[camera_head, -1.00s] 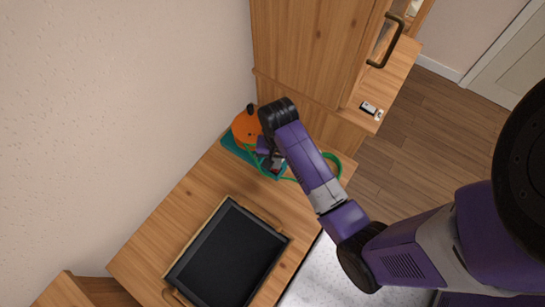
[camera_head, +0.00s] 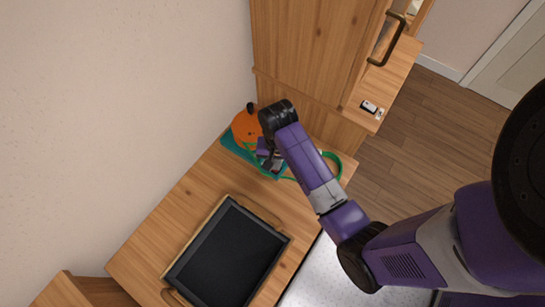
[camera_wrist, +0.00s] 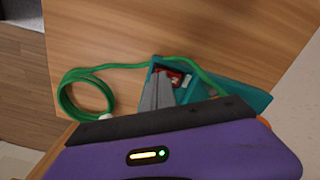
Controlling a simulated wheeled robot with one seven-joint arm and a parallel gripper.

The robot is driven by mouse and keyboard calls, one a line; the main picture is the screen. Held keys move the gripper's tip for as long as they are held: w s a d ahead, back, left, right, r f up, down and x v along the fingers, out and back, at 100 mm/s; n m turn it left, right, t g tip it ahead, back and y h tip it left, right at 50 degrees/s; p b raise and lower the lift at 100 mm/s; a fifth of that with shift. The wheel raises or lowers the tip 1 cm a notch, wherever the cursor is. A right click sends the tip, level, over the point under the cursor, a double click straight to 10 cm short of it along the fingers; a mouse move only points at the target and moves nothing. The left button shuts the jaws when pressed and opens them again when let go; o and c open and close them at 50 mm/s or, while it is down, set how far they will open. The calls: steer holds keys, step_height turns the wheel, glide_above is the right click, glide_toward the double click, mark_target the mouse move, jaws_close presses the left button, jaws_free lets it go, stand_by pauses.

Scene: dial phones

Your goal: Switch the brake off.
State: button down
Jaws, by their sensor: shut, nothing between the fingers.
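A teal-based device (camera_head: 233,146) with a rounded orange body (camera_head: 244,127) and a black knob on top stands on the wooden counter against the wall. In the wrist view, its teal housing (camera_wrist: 257,102) has a recess with red and pale parts (camera_wrist: 174,78), partly hidden by my fingers. I cannot make out a brake label or the switch position. My gripper (camera_head: 273,165) is at the front end of the teal base. In the wrist view, my gripper (camera_wrist: 160,85) is shut and empty, its grey fingertips at the recess; contact is unclear. A green cable (camera_wrist: 95,69) runs from the device and loops on the counter.
A dark tray (camera_head: 228,257) with wooden handles lies on the counter in front of the device. A tall wooden cabinet (camera_head: 305,45) stands behind it. A small black-and-white item (camera_head: 370,107) lies on the shelf to the right.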

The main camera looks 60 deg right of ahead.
steer(key=shift+f, duration=0.3)
steer(key=shift+r, duration=0.1)
step_height(320, 180, up, 7)
steer(key=p, duration=0.8)
stand_by(0.8)
